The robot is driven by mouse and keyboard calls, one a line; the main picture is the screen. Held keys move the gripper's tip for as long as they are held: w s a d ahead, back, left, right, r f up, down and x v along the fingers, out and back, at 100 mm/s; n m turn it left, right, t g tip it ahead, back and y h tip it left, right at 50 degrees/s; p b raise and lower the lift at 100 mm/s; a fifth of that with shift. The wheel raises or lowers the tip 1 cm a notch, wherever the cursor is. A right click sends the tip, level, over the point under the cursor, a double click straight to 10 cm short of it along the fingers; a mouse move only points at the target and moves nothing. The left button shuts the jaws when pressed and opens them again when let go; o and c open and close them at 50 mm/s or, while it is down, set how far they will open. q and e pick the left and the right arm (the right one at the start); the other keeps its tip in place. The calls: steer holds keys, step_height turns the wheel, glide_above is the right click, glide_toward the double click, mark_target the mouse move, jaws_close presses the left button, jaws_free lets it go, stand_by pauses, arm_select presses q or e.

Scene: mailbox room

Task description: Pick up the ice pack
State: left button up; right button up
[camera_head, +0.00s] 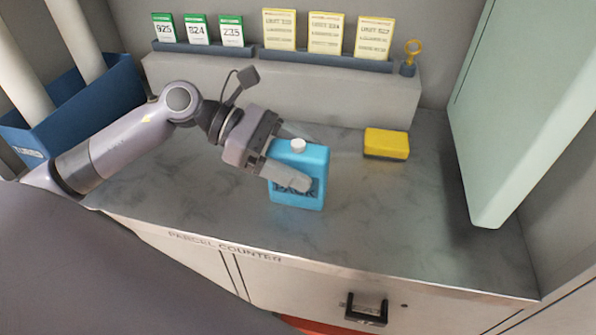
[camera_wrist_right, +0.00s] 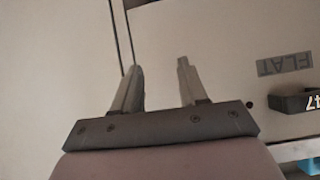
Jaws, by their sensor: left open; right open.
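The ice pack (camera_head: 313,161) is a blue, flat, upright block with a white cap, standing on the grey counter (camera_head: 210,205). My left gripper (camera_head: 296,160) is at the ice pack, coming from the left. One finger lies across the front face and partly covers the dark lettering; the other finger is behind the pack, mostly hidden. The jaws are open around it, and I cannot tell if a finger touches it. My right gripper (camera_wrist_right: 160,88) shows in the right wrist view, open and empty, in front of a pale panel.
A yellow sponge-like block (camera_head: 386,144) lies right of the ice pack. Behind is a ledge (camera_head: 280,98) with green and yellow cards and a yellow key-like item (camera_head: 412,50). A blue bin (camera_head: 80,105) with tubes stands left, a pale green door (camera_head: 520,110) right. The front counter is clear.

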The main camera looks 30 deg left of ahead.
arm_select(q)
steer(key=c, duration=1.3)
steer(key=shift+r, duration=0.1)
